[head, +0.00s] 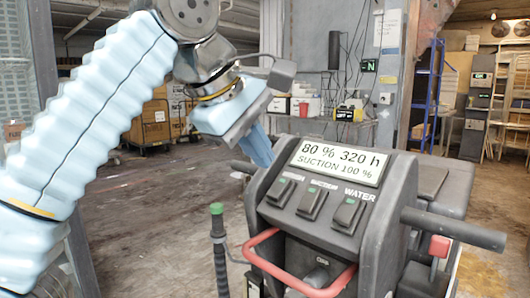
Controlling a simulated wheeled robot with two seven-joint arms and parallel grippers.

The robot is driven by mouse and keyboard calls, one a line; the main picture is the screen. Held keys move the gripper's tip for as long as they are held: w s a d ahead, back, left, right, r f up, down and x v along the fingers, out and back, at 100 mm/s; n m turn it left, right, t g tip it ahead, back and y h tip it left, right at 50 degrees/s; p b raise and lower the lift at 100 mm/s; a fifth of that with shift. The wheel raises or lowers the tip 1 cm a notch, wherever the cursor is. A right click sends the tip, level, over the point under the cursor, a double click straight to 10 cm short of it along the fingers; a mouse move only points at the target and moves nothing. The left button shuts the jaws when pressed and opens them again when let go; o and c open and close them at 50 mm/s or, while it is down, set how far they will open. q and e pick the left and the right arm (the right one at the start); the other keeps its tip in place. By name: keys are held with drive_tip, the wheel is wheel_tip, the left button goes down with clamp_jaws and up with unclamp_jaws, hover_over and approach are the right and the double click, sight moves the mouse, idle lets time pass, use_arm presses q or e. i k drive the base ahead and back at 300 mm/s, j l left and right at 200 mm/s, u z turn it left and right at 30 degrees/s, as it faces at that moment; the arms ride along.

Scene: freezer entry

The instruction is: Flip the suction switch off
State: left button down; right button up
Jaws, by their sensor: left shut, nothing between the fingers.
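A dark cleaning machine (385,235) stands with its control panel facing me. Its display (338,160) reads 80 %, 320 h and SUCTION 100 %. Below it are three black rocker switches: a left one (280,191), a middle one (312,203) and a right one (348,213) labelled WATER. Each shows a green patch at its top. The middle label looks like SUCTION but is blurred. My left gripper (262,158) is shut and empty, pointing down behind the panel's upper left edge, apart from the switches. My right gripper is not in view.
A red bar (300,283) crosses the machine's front below the switches. A black handle (455,229) juts right, and a green-tipped lever (217,210) stands at left. A grey pillar and a blue rack (430,95) are behind. Open floor lies at left.

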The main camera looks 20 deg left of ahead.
sight(309, 201)
drive_tip(key=k+j, duration=0.25)
drive_tip(key=k, duration=0.2)
drive_tip(key=k+j, duration=0.25)
drive_tip(key=k, duration=0.25)
